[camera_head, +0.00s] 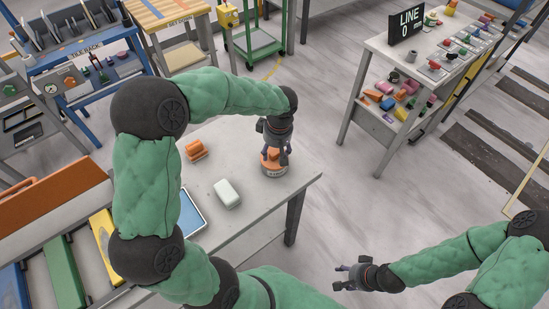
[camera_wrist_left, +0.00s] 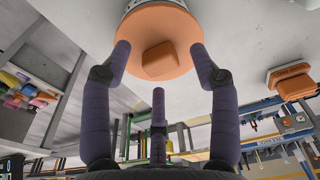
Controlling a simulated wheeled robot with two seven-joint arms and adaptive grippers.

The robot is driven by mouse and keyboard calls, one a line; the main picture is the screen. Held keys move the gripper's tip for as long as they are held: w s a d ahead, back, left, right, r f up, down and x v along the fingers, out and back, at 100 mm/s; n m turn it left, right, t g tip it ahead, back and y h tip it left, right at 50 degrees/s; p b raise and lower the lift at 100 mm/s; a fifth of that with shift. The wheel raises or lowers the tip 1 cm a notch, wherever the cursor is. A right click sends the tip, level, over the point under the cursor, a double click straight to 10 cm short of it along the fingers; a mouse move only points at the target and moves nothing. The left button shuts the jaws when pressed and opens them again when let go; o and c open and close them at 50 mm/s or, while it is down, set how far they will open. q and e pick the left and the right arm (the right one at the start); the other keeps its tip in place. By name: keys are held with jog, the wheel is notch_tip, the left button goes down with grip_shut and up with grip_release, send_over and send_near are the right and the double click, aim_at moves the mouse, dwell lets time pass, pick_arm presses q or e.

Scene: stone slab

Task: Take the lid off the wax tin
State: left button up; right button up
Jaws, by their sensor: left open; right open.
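The wax tin (camera_head: 273,172) stands upright on the stone slab near its right end. Its orange lid (camera_head: 271,159) is on top and has a raised block-like knob, seen close up in the left wrist view (camera_wrist_left: 165,62). My left gripper (camera_head: 276,152) points down over the lid. Its purple fingers (camera_wrist_left: 160,58) are spread around the knob, with gaps between them and it; two fingertips overlap the lid's edge in the picture. Part of the tin's pale side (camera_wrist_left: 150,5) shows behind the lid. My right gripper (camera_head: 345,277) is open and empty, low at the right, away from the slab.
On the slab (camera_head: 250,205) lie a white block (camera_head: 227,193), an orange block-like thing (camera_head: 196,150) and a blue-rimmed tray (camera_head: 190,215). Coloured bars stand at the left. A shelf table (camera_head: 385,45) with many small items stands at the back right, across open floor.

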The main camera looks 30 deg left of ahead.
pick_arm(q)
jog(key=shift+f, duration=0.5)
jog(key=c, duration=1.1)
jog(key=shift+r, duration=0.1)
jog(key=shift+c, duration=0.2)
